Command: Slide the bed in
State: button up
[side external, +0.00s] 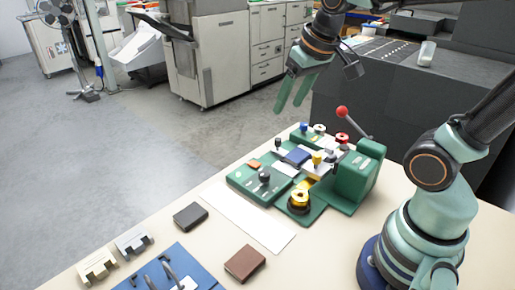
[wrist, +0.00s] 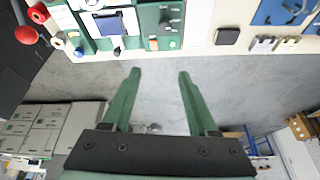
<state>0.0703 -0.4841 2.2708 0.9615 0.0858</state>
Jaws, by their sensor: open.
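A small green press (side external: 360,178) stands on the table, with a lever ending in a red ball (side external: 342,111). A pale bed with a blue plate (side external: 298,156) appears to lie on the green base, out to the left of the press head; the blue plate also shows at the top of the wrist view (wrist: 110,24). How the bed meets its guides is too small to tell. My gripper (side external: 288,106) is open and empty, in the air above and beyond the press's back edge. In the wrist view its fingers (wrist: 160,72) are apart over the floor.
A gold roll (side external: 299,200) and a red-rimmed roll (side external: 342,138) stand by the press. On the table lie a white strip (side external: 240,215), a dark block (side external: 190,216), a brown block (side external: 245,263) and a blue tray (side external: 207,276). Two slotted holders (side external: 98,267) stand near the left edge.

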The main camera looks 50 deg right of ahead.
jog(key=w+d+f+m+g, duration=0.2)
jog(key=w+d+m+g, duration=0.15)
jog(key=w+d, duration=0.45)
jog(key=m+g, duration=0.1)
jog(key=m, duration=0.3)
send_over(278, 139)
notch_tip(278, 139, down, 8)
notch_tip(278, 139, down, 12)
jog(key=shift+d+r, duration=0.1)
grip_shut()
dwell(0.8)
